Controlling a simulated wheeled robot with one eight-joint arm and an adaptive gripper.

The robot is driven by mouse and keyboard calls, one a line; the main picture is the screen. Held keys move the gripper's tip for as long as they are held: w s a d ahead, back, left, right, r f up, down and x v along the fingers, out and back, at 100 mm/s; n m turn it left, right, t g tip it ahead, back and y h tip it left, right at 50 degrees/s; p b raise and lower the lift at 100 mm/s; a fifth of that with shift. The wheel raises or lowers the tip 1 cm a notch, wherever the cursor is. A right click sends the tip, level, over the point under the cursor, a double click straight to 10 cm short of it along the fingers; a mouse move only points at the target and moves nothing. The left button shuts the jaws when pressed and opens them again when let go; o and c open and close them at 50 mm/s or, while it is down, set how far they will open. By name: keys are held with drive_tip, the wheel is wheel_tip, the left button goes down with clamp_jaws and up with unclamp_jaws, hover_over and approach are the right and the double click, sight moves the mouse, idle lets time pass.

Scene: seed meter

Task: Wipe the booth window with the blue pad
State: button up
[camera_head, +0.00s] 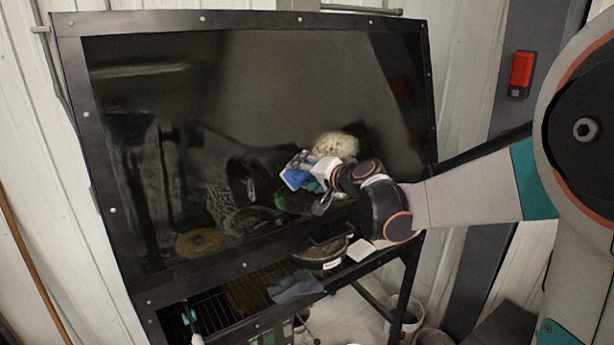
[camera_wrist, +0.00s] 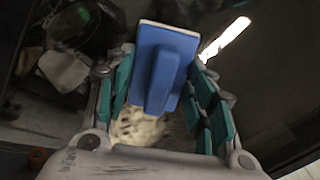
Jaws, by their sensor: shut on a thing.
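The booth window (camera_head: 270,90) is a large dark glass pane in a black riveted frame. My gripper (camera_head: 318,174) is in front of its lower right part. It is shut on the blue pad (camera_head: 296,178), which has a pale edge. In the wrist view the blue pad (camera_wrist: 160,62) sits between my teal-lined fingers (camera_wrist: 158,95), held by its raised blue grip. The pad's face is turned toward the glass; I cannot tell whether it touches. A cream, dusty patch (camera_head: 336,145) shows on the window just above my gripper, and pale speckles show at its lower left.
Below the window is a grated shelf with a round pan (camera_head: 321,252) and a grey cloth (camera_head: 295,287). A red box (camera_head: 521,70) is on the post at right. Buckets (camera_head: 408,316) stand on the floor under the booth.

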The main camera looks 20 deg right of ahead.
sight(317, 156)
drive_tip(key=shift+w+d+b, duration=0.4)
drive_tip(key=shift+w+d, duration=0.75)
drive_tip(key=shift+d, duration=2.35)
drive_tip(key=shift+w+d+b, duration=0.4)
drive_tip(key=shift+w+d, duration=0.75)
drive_tip(key=shift+d, duration=2.35)
drive_tip(key=shift+w+d+b, duration=0.4)
drive_tip(key=shift+w+d, duration=0.75)
drive_tip(key=shift+d, duration=2.35)
drive_tip(key=shift+w+a+r+p, duration=0.15)
drive_tip(key=shift+r+p, duration=0.25)
drive_tip(key=shift+r, duration=0.3)
drive_tip(key=shift+w+a+r+p, duration=0.15)
drive_tip(key=shift+r+p, duration=0.25)
drive_tip(key=shift+r, duration=0.25)
drive_tip(key=shift+s+a+b, duration=0.15)
drive_tip(key=shift+s+a, duration=0.6)
drive_tip(key=shift+a, duration=1.55)
drive_tip(key=shift+s+a+b, duration=0.1)
drive_tip(key=shift+s+a, duration=0.65)
drive_tip(key=shift+a, duration=1.55)
drive_tip(key=shift+s+a+b, duration=0.15)
drive_tip(key=shift+s+a, duration=0.6)
drive_tip(key=shift+a, duration=1.55)
drive_tip(key=shift+a, duration=0.1)
drive_tip(key=shift+s+a, duration=0.3)
drive_tip(key=shift+a, duration=0.55)
drive_tip(key=shift+s+a, duration=0.3)
drive_tip(key=shift+a, duration=0.55)
